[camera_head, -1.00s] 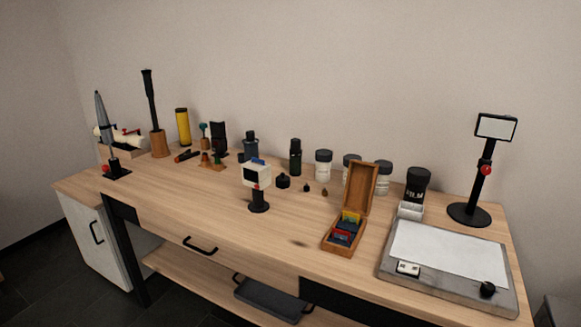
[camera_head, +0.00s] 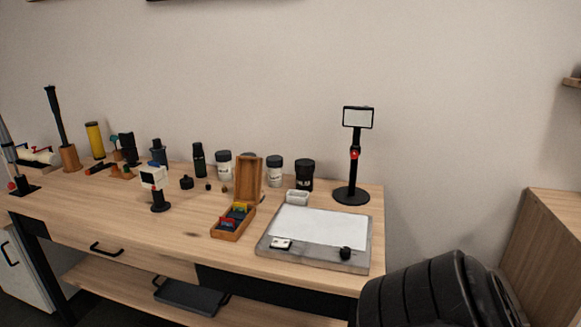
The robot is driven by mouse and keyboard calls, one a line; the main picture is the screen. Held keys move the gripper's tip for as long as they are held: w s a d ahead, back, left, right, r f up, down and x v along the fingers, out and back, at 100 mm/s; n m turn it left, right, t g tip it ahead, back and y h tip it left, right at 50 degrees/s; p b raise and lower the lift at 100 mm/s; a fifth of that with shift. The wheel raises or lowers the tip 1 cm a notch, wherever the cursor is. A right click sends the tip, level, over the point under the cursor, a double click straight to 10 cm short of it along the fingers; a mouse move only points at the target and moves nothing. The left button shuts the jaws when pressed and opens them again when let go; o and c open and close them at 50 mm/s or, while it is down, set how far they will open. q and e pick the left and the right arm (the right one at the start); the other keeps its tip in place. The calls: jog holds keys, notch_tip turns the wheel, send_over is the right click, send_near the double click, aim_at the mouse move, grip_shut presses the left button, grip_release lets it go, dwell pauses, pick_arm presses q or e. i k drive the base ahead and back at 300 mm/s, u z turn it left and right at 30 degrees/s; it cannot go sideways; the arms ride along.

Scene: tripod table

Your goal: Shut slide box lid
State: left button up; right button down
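The wooden slide box (camera_head: 233,236) stands on the table right of the middle, left of the flat grey light panel. Its lid (camera_head: 249,179) is open and stands upright at the back of the box. Several coloured slides (camera_head: 234,215) sit inside the box. A black ribbed part of my own arm fills the lower right of the head view. Neither gripper shows, and nothing touches the box or lid.
The light panel (camera_head: 315,234) lies close right of the box, with a black stand (camera_head: 352,190) behind it. Jars (camera_head: 275,171) stand behind the lid. A small white viewer (camera_head: 153,178) stands to the left. The tabletop before the box is clear.

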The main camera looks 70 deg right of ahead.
aim_at(249, 169)
jog(key=k, duration=0.1)
jog(key=z, duration=1.45)
